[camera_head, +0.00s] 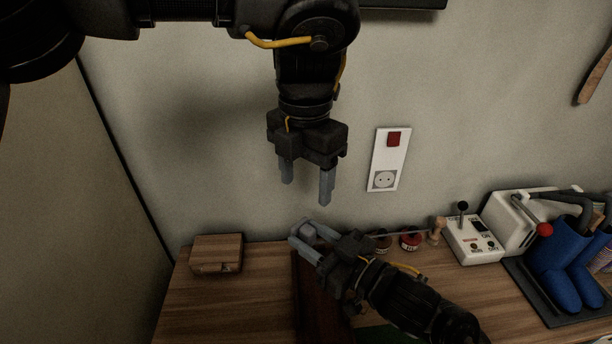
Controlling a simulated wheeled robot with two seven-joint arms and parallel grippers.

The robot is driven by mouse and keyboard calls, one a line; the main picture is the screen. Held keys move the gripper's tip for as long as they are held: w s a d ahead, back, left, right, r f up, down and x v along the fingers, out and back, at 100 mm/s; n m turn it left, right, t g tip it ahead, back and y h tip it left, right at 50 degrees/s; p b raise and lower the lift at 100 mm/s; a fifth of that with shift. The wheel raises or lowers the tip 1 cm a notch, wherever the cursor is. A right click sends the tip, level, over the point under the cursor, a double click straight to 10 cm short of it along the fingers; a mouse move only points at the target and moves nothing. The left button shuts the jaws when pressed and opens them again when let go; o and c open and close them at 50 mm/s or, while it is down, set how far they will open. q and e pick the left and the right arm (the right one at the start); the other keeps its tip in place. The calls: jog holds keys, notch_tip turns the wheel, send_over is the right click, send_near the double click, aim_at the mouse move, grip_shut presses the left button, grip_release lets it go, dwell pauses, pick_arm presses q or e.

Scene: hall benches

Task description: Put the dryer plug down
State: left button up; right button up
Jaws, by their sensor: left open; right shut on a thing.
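My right gripper (299,233) is low over the back of the bench, its fingers pointing up and left. It is shut on a small pale grey thing (309,231), apparently the dryer plug; the fingers hide much of it, and I cannot tell whether it touches the bench. My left gripper (307,190) hangs above it, open and empty, fingers pointing down. The boot dryer (511,222), a white box with dark hoses, stands at the right with blue boots (563,262) by it. A wall socket (384,180) sits below a red switch (393,139).
A wooden box (217,254) stands at the bench's back left. Small red-labelled tins (411,240), a wooden-handled tool (437,229) and a white control box with a lever (474,240) stand along the wall. Bare wooden bench top (230,305) lies at the front left.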

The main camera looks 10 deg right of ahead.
aim_at(306, 227)
pick_arm(q)
notch_tip(306, 227, down, 12)
jog(key=shift+r, duration=0.1)
dwell(0.4)
jog(key=c, duration=0.9)
jog(key=shift+c, duration=0.9)
pick_arm(e)
jog(key=o, duration=1.4)
jog(key=shift+c, duration=0.2)
